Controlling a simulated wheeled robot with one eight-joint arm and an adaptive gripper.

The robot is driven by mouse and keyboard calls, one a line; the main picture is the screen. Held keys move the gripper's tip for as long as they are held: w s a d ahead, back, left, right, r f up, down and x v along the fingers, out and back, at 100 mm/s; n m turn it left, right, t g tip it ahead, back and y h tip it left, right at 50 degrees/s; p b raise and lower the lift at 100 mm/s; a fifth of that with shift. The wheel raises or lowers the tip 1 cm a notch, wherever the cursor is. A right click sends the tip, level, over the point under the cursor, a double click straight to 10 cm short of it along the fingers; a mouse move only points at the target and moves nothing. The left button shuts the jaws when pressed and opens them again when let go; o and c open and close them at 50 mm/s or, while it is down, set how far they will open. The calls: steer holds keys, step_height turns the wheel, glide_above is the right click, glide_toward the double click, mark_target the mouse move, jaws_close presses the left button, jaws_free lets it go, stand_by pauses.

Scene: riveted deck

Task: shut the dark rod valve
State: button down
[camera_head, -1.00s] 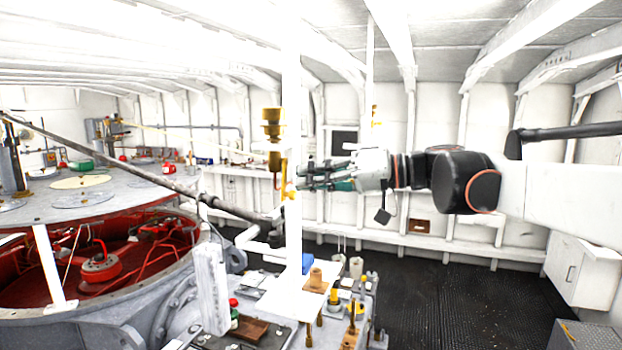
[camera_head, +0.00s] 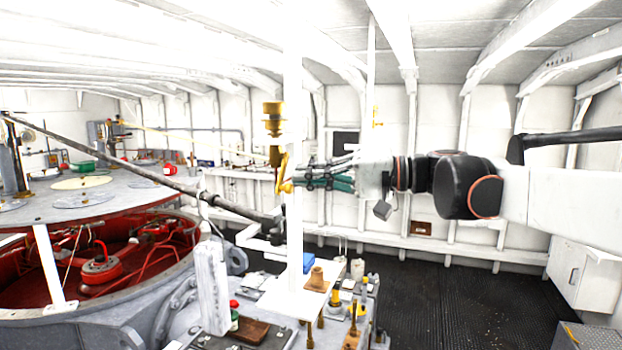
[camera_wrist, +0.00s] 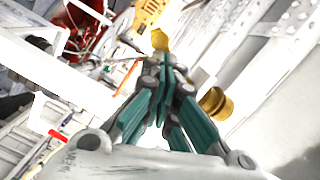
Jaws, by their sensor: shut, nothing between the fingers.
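A long dark rod (camera_head: 120,166) slants across the head view from upper left down to the white post. A brass valve body (camera_head: 273,118) stands upright beside the post above the rod's lower end, with a yellow handle (camera_head: 282,176) hanging from it. Which part is the dark rod valve I cannot tell for certain. My gripper (camera_head: 297,181) is shut and empty, its green-padded fingers pointing left at the post and handle. In the wrist view, a yellow piece (camera_wrist: 160,39) lies just beyond the fingertips; contact is unclear. Brass (camera_wrist: 150,12) shows above it.
The white post (camera_head: 294,240) stands close to the fingertips. Below is a bench with a brown block (camera_head: 317,280) and several small fittings. A red-lined round pit (camera_head: 100,270) lies at left under a grey tabletop (camera_head: 110,190). The dark floor (camera_head: 440,300) at right is clear.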

steer(key=m, duration=0.3)
steer(key=s+m+y+b, duration=0.1)
steer(key=shift+s+a+r+m, duration=0.1)
steer(key=shift+a+r+m, duration=0.05)
steer(key=shift+a+m, duration=0.15)
steer(key=m, duration=0.3)
steer(key=shift+s+a+r+m+y+b, duration=0.1)
steer(key=shift+s+r+m+y+b, duration=0.2)
steer(key=shift+s+r+m, duration=0.1)
steer(key=shift+s+r, duration=0.1)
stand_by(4.8)
stand_by(0.5)
